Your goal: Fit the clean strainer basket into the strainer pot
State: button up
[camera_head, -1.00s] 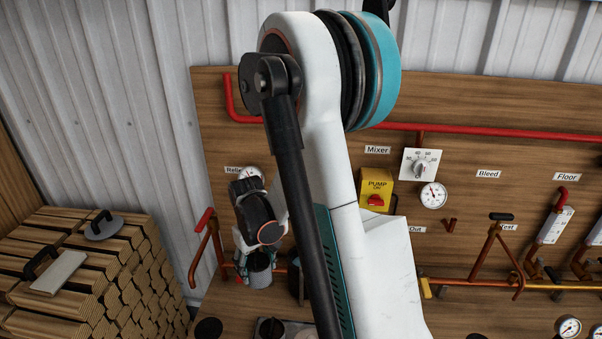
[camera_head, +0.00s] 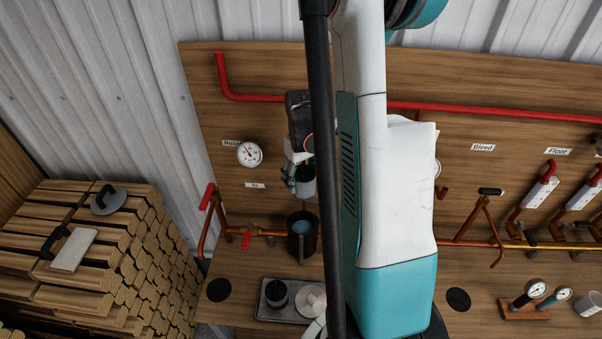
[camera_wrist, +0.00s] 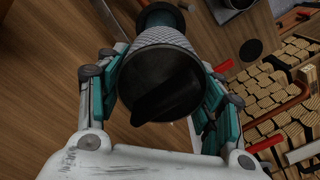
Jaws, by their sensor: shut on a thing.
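My gripper (camera_head: 297,172) is shut on a grey mesh strainer basket (camera_head: 306,186) and holds it in the air in front of the panel. In the wrist view the basket (camera_wrist: 160,75) sits between the two teal-padded fingers, with its dark open end and a dark bar across it facing the camera. The dark strainer pot (camera_head: 301,243) shows below the basket in the head view, upright and open at the top, with something bluish inside. The basket is apart from the pot. A dark round shape beyond the basket in the wrist view looks like the pot (camera_wrist: 160,15).
A tray (camera_head: 262,312) on the bench holds a dark cup-shaped basket (camera_head: 276,293) and a pale round lid (camera_head: 311,300). Copper piping with a red-handled valve (camera_head: 208,197) stands left of the pot. My arm hides the panel's middle. Stacked firewood (camera_head: 130,250) is at left.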

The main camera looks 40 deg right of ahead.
jog(key=shift+f+b, duration=1.05)
jog(key=shift+f, duration=1)
jog(key=shift+f+b, duration=0.6)
jog(key=shift+b, duration=0.05)
jog(key=shift+f+b, duration=0.25)
jog(key=shift+b, duration=0.7)
notch_tip(320, 180, down, 8)
jog(key=b, duration=0.7)
jog(key=shift+r, duration=0.15)
dwell(3.1)
